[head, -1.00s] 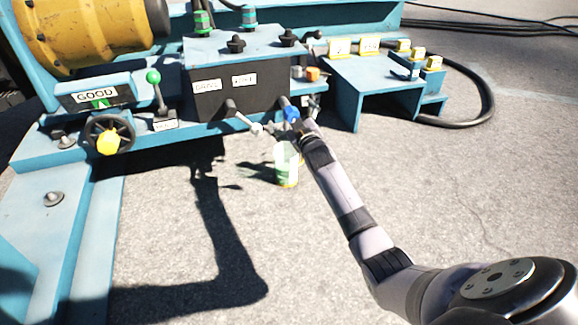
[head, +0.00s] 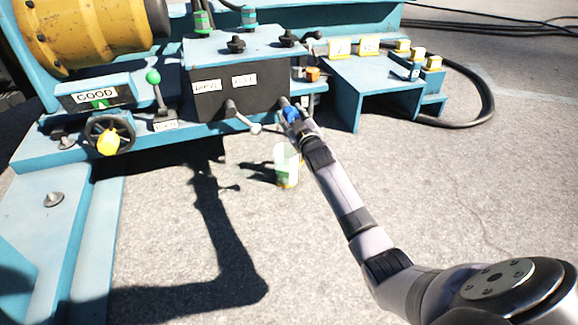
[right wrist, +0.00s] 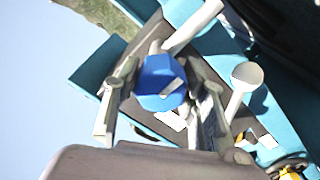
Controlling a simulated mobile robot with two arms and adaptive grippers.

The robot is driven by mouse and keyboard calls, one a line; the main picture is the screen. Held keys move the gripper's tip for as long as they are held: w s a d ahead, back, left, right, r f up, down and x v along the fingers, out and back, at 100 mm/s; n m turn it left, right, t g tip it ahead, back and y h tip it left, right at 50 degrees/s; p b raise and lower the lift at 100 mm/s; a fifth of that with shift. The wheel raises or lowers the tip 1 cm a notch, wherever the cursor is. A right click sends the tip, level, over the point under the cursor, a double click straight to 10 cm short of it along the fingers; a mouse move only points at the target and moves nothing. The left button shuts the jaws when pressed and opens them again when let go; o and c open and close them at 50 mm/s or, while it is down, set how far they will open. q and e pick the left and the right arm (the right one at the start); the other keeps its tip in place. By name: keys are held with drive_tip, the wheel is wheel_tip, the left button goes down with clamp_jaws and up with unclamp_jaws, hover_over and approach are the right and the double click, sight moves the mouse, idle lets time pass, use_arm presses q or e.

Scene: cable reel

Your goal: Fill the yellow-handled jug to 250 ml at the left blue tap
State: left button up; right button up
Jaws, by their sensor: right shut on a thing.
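The blue tap knob (head: 291,113) sits at the right end of the dark control box. My right gripper (head: 293,117) is shut on this knob. In the right wrist view the blue knob (right wrist: 160,82) lies between the two fingers of my right gripper (right wrist: 160,105). The jug (head: 287,165), pale and see-through with green and a little yellow near its bottom, stands upright on the ground below the tap. Its level marks are too small to read, and I cannot make out its handle. My left gripper is not in view.
A lever with a white end (head: 254,128) sticks out left of the tap. An orange knob (head: 313,74) is behind it. The blue bench (head: 366,85) with a thick black hose stands at right.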

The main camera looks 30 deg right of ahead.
drive_tip(key=c, duration=0.4)
drive_tip(key=shift+a+r+n+p, duration=0.15)
drive_tip(key=shift+n+p, duration=0.3)
drive_tip(key=shift+n, duration=0.35)
drive_tip(key=shift+n+p, duration=0.35)
drive_tip(key=shift+n, duration=2.05)
drive_tip(key=n, duration=0.4)
drive_tip(key=shift+f+n, duration=0.2)
drive_tip(key=shift+n, duration=0.2)
drive_tip(key=m+p, duration=0.1)
drive_tip(key=m, duration=0.2)
drive_tip(key=m+p, duration=0.2)
drive_tip(key=m, duration=0.1)
drive_tip(key=m+p, duration=0.1)
drive_tip(key=m, duration=0.2)
drive_tip(key=shift+r, duration=0.25)
drive_tip(key=o, duration=0.6)
drive_tip(key=shift+f+m, duration=0.3)
drive_tip(key=shift+m, duration=0.6)
drive_tip(key=o, duration=1.5)
drive_tip(key=shift+r, duration=0.1)
